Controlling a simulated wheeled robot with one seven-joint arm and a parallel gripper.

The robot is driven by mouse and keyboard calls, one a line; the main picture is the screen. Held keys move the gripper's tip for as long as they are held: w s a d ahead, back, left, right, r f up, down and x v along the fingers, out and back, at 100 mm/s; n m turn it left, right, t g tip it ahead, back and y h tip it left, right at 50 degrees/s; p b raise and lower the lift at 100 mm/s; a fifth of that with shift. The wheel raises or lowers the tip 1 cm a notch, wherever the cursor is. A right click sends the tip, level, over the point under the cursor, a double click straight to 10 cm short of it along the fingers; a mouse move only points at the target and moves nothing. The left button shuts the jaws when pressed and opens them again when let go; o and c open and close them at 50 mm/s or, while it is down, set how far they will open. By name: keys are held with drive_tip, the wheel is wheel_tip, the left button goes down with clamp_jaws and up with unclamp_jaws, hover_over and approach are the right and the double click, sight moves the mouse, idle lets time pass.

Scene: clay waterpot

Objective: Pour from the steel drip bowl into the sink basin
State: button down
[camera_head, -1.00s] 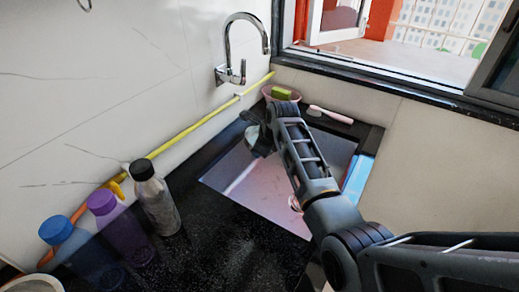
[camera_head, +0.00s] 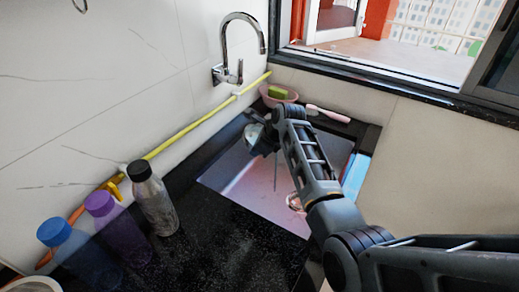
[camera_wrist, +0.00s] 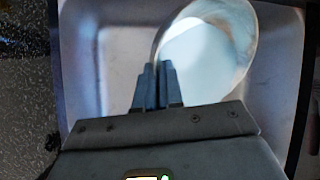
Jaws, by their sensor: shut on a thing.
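My gripper (camera_head: 262,141) is over the far left part of the sink basin (camera_head: 232,182). In the wrist view the fingertips (camera_wrist: 157,80) are closed together at the rim of the steel drip bowl (camera_wrist: 208,52), a round, pale, shiny bowl with its mouth seen as a slanted oval. The bowl looks tilted above the basin floor, which also shows in the wrist view (camera_wrist: 88,55). In the head view only a small pale part of the bowl (camera_head: 252,133) shows beside my gripper. A thin vertical line hangs below it, perhaps liquid; what the bowl holds is unclear.
A chrome tap (camera_head: 240,50) stands on the wall behind. A pink dish with a green sponge (camera_head: 277,92) and a pink brush (camera_head: 328,113) lie at the back edge. A grey bottle (camera_head: 153,200), purple bottle (camera_head: 118,225) and blue bottle (camera_head: 78,252) stand on the left counter.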

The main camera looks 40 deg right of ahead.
idle(0.3)
drive_tip(key=shift+s+d+r+t+y, duration=0.15)
drive_tip(key=shift+r+t+y, duration=0.1)
drive_tip(key=shift+t+y, duration=0.2)
idle(0.4)
drive_tip(key=shift+s+d+r+t+y, duration=0.1)
drive_tip(key=shift+d+r+t+y, duration=0.05)
drive_tip(key=shift+t+y, duration=0.3)
drive_tip(key=shift+m, duration=0.3)
drive_tip(key=shift+s+d+r+t+y, duration=0.1)
drive_tip(key=shift+s+d+t+y, duration=0.1)
drive_tip(key=shift+t+y, duration=0.25)
idle(0.5)
drive_tip(key=shift+s+d+r+t+y, duration=0.15)
drive_tip(key=shift+d+t+y, duration=0.1)
drive_tip(key=shift+t+y, duration=0.2)
